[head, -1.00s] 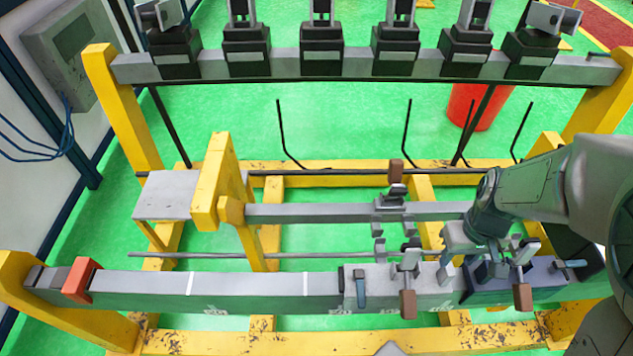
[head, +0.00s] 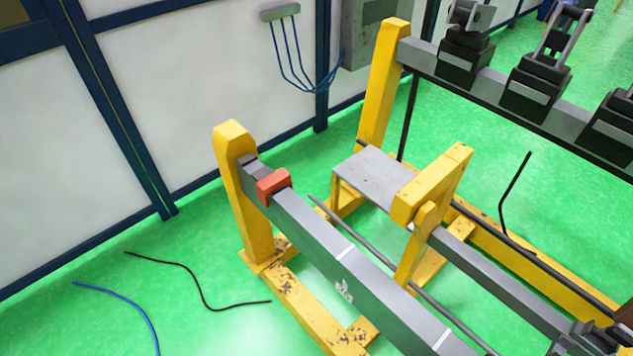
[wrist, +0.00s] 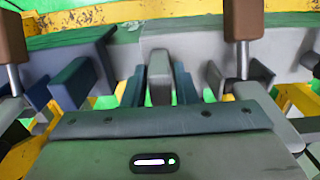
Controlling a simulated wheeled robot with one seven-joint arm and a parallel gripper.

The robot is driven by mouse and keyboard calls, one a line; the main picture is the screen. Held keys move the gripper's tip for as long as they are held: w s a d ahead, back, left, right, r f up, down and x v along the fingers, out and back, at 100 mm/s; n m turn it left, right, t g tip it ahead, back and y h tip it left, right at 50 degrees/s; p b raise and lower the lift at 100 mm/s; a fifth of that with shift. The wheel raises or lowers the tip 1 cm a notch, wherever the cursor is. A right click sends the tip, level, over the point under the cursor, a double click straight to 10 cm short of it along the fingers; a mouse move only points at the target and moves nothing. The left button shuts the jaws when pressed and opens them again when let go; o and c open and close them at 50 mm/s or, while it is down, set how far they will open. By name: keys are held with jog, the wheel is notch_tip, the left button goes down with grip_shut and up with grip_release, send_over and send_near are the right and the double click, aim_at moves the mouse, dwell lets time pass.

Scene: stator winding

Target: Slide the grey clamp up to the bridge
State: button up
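The grey clamp, a pale grey block (wrist: 205,38) with a brown-tipped handle (wrist: 243,20), shows in the wrist view to the upper right of my gripper. My gripper (wrist: 160,82) has two dark fingers pointing at the block's edge. A narrow light grey piece shows between the fingers; I cannot tell whether they grip it. A dark blue clamp part (wrist: 72,83) is to the left. In the head view, the yellow crosspiece with a grey plate, which may be the bridge (head: 432,184), stands over the rails.
A red block (head: 273,186) sits near the far left end of the front beam (head: 318,232), which carries white marks. The beam between them is clear. Black clamps (head: 528,88) line the back beam. A blue cable (head: 130,305) and a black cable (head: 195,278) lie on the green floor.

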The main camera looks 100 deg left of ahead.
jog(key=s+a+p, duration=0.1)
jog(key=s+a, duration=0.2)
jog(key=s+a+p, duration=0.1)
jog(key=s+a, duration=0.2)
jog(key=s, duration=0.1)
jog(key=s+a+p, duration=0.1)
jog(key=s+a, duration=0.2)
jog(key=shift+s, duration=0.25)
jog(key=shift+s+a+p, duration=0.35)
jog(key=shift+s+a, duration=0.55)
jog(key=shift+s, duration=0.25)
jog(key=shift+a, duration=0.1)
jog(key=s+a, duration=0.3)
jog(key=s+a+p, duration=0.1)
jog(key=s+a, duration=0.2)
jog(key=s, duration=0.1)
jog(key=shift+s+a+p, duration=0.2)
jog(key=shift+s+a, duration=0.95)
jog(key=shift+s, duration=0.2)
jog(key=shift+s+a+p, duration=0.15)
jog(key=shift+s+a, duration=0.95)
jog(key=shift+s, duration=0.2)
jog(key=shift+s+a, duration=1.75)
jog(key=shift+s, duration=0.3)
jog(key=shift+s+a, duration=1.7)
jog(key=shift+s, duration=0.4)
jog(key=shift+s+a, duration=1.75)
jog(key=shift+s, duration=0.3)
